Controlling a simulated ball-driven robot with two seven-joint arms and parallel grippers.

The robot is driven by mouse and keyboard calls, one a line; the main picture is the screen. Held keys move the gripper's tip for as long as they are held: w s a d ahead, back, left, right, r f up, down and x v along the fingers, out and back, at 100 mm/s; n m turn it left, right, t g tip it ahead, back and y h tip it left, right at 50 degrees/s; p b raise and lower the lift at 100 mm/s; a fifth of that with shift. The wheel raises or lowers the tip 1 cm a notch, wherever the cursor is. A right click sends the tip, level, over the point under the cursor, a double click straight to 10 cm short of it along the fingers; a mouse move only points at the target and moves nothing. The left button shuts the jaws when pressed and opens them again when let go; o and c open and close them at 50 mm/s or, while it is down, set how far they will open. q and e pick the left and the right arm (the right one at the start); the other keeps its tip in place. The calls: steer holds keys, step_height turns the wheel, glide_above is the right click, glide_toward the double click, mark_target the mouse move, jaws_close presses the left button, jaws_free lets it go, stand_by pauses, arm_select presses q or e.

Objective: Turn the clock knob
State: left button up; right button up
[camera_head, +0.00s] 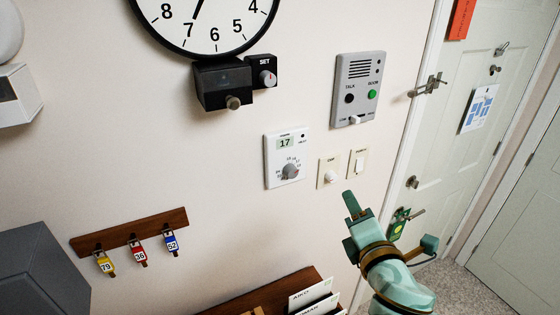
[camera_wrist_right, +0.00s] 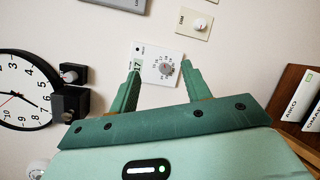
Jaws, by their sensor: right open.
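The wall clock (camera_head: 208,20) is white with a black rim, cut off by the top edge; it also shows at the left of the right wrist view (camera_wrist_right: 22,90). Below it are a black box with a grey round knob (camera_head: 233,102) and a smaller box marked SET with a pale knob (camera_head: 268,78) bearing a red mark. My right gripper (camera_head: 390,222) is open and empty, below and right of these boxes, its fingers pointing up toward the wall. In the right wrist view its fingertips (camera_wrist_right: 160,68) frame the thermostat from a distance. My left gripper is out of view.
The thermostat (camera_head: 286,157) reads 17. An intercom panel (camera_head: 358,88), a dimmer (camera_head: 329,173) and a switch (camera_head: 358,162) are right of the clock boxes. A key rack (camera_head: 128,236) and letter holder (camera_head: 270,295) are lower. A door (camera_head: 440,150) is at right.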

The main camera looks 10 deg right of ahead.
steer(key=w+a+r+n+t+y, duration=0.2)
steer(key=r+n+y, duration=0.1)
steer(key=r+n, duration=0.25)
steer(key=w+a+r+n+t+y, duration=0.2)
steer(key=a+r+n+y, duration=0.15)
steer(key=n, duration=0.35)
steer(key=n+y+p, duration=0.4)
steer(key=n, duration=0.4)
glide_toward(272, 84)
steer(key=x, duration=0.8)
steer(key=shift+r, duration=0.15)
steer(key=shift+w+a+r, duration=0.1)
steer(key=shift+w+a, duration=0.1)
steer(key=shift+w, duration=0.25)
steer(key=c, duration=1)
